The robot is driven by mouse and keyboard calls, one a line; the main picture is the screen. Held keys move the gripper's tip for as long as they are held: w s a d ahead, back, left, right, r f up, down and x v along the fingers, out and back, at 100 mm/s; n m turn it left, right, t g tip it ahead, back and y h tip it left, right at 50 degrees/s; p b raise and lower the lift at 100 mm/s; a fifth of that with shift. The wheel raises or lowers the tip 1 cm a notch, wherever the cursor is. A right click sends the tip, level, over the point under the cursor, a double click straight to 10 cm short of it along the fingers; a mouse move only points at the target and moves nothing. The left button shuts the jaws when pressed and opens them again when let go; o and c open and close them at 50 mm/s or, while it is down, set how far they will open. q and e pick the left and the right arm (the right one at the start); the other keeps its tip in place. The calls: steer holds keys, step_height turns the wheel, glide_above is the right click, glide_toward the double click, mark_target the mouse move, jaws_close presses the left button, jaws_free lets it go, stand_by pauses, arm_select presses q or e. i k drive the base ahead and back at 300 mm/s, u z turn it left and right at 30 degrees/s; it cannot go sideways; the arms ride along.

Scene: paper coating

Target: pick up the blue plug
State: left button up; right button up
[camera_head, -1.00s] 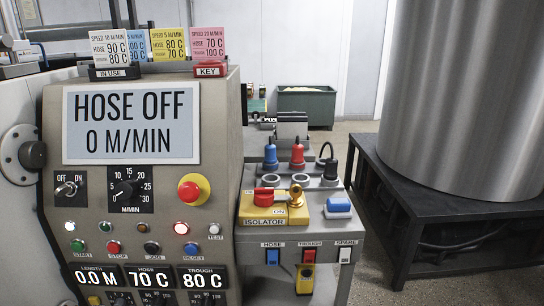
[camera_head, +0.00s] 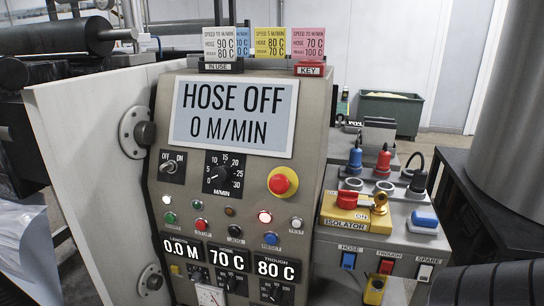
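The blue plug (camera_head: 355,158) stands upright at the back left of a row of plugs on the grey side panel, right of the control cabinet. A red plug (camera_head: 383,161) stands just to its right. A black plug (camera_head: 417,180) with a looped cable is further right. None of these is touched by a gripper. Neither of my grippers shows in the head view. A dark ribbed part that looks like my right arm is at the lower right edge.
The yellow isolator box (camera_head: 345,215) with a red knob and brass key sits in front of the plugs. A blue-topped block (camera_head: 424,218) is to its right. The control cabinet (camera_head: 240,190) rises at left; a large metal drum (camera_head: 510,130) stands at right.

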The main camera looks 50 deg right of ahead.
mark_target(355, 155)
steer(key=u, duration=0.55)
steer(key=k, duration=0.9)
steer(key=z, duration=2.3)
steer(key=i, duration=0.1)
steer(key=u, duration=1.05)
